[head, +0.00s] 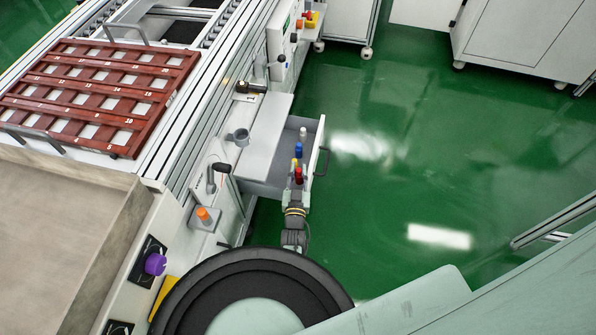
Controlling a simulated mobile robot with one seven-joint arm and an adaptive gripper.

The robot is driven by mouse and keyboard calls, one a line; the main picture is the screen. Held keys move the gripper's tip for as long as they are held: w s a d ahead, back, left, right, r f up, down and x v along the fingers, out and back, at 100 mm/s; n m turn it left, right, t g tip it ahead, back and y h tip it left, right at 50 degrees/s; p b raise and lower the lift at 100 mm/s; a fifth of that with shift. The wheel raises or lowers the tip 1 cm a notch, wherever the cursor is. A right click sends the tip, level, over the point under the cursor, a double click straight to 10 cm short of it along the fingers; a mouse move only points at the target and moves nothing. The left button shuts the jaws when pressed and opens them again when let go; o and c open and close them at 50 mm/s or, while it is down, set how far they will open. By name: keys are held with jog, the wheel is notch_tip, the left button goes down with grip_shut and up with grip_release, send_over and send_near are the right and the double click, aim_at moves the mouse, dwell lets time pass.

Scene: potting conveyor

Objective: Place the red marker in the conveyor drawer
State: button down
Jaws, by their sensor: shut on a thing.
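The conveyor drawer (315,148) is grey and stands pulled out from the side of the conveyor, with a handle on its front. The red marker (298,176) stands roughly upright over the near end of the drawer in this view. My gripper (298,187) is shut on the red marker and reaches up from below in the picture. Its fingertips are small and partly hidden by the wrist. I cannot tell whether the marker touches the drawer floor. A blue marker (298,151) and a whitish one (303,133) show in line behind it, at the drawer.
A grey shelf plate (266,122) lies left of the drawer, with a small grey cup-like holder (238,137) by it. A panel with an orange knob (204,214) is nearer. A red-brown numbered tray (100,88) sits on the conveyor. Green floor right of the drawer is clear.

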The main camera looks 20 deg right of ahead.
jog(key=shift+f+b, duration=0.6)
jog(key=shift+b, duration=0.05)
jog(key=c, duration=1.5)
grip_release()
jog(key=shift+s+f, duration=0.1)
jog(key=shift+o, duration=0.2)
